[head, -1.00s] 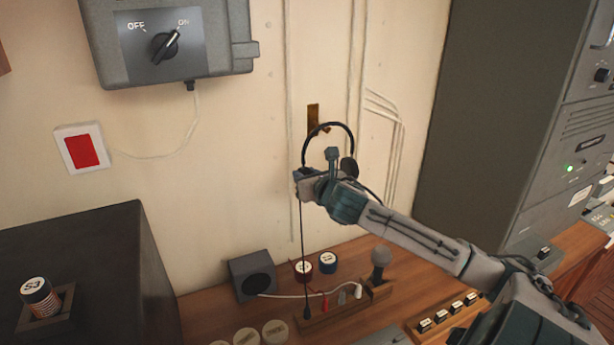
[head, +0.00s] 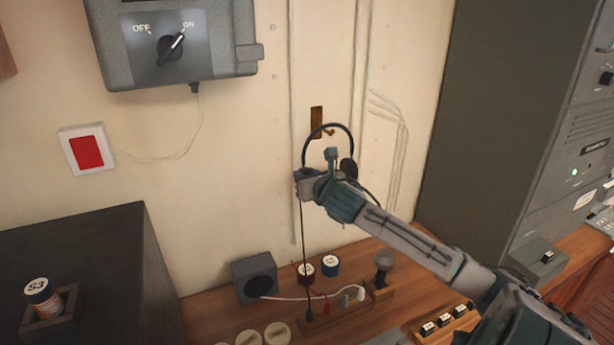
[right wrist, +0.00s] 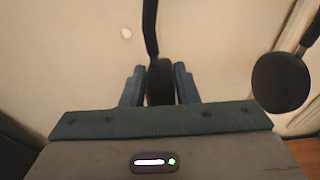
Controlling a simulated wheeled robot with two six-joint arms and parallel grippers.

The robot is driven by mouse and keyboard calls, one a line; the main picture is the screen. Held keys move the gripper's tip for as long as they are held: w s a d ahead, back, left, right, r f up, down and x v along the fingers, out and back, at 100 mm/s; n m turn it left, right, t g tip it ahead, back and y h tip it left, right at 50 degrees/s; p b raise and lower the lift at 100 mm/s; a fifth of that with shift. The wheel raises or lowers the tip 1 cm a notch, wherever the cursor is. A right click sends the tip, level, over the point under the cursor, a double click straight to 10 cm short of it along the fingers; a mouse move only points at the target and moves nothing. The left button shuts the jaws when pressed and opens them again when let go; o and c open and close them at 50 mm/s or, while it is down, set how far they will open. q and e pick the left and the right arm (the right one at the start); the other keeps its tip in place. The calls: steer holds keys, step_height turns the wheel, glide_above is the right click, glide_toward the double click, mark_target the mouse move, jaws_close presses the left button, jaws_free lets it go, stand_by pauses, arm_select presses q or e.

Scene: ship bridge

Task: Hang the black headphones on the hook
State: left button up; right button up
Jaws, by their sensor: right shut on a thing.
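The black headphones (head: 330,126) are held up in front of the wall, with the headband arching upward and a cable hanging down to the desk. My right gripper (head: 303,178) is shut on the left ear cup. In the right wrist view that ear cup (right wrist: 160,82) sits between the two blue fingers, and the other cup (right wrist: 281,82) hangs free at the right. The brass hook (head: 317,122) on its plate is on the wall just behind the top of the headband. In the head view the band overlaps the plate's lower part; I cannot tell whether it touches the hook. My left gripper is not in view.
Below is a wooden desk (head: 215,312) with a small speaker (head: 254,279), several labelled spools, a microphone (head: 383,265) and a plug rack. A grey switch box (head: 175,45) and a red button (head: 88,151) are on the wall. A tall grey cabinet stands right.

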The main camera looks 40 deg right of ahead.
steer(key=shift+w+d+f, duration=0.2)
steer(key=shift+w+f, duration=0.25)
steer(key=shift+w, duration=0.15)
stand_by(1.4)
stand_by(0.3)
steer(key=o, duration=0.9)
steer(key=shift+f+v, duration=0.3)
steer(key=shift+v, duration=1.2)
steer(key=shift+f+v, duration=0.3)
steer(key=shift+v, duration=1.15)
steer(key=shift+f+v, duration=0.25)
steer(key=shift+v, duration=1.25)
steer(key=shift+s, duration=0.15)
